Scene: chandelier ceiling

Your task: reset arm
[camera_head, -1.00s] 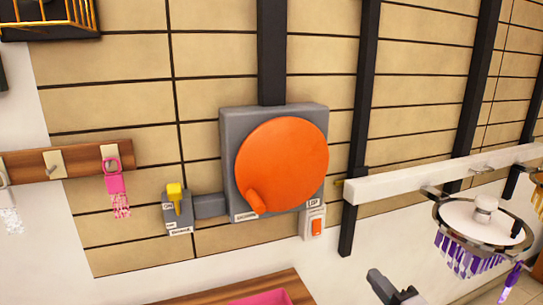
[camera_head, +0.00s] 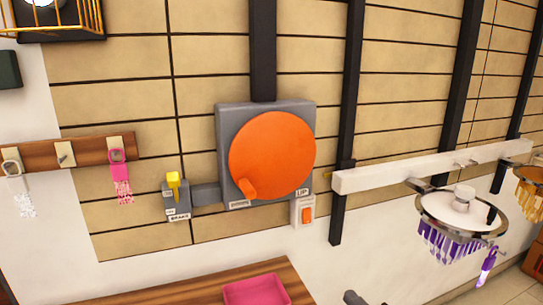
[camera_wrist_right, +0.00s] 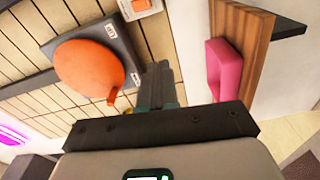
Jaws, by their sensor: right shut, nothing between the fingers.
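My right gripper (camera_head: 353,298) shows only as a small grey tip at the bottom edge of the head view. In the right wrist view its fingers (camera_wrist_right: 158,85) are together with nothing between them. They are in free air, apart from the wall panel with the orange disc (camera_head: 272,155) and from the pink tray (camera_head: 257,291). The disc (camera_wrist_right: 88,75) and the tray (camera_wrist_right: 222,69) also show in the right wrist view. My left gripper is not in view.
A yellow-handled switch (camera_head: 174,186) and an orange switch (camera_head: 306,214) flank the panel. The tray sits on a wooden shelf (camera_head: 200,284). A ring with purple hangings (camera_head: 462,222) hangs from a white rail (camera_head: 425,167) at the right.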

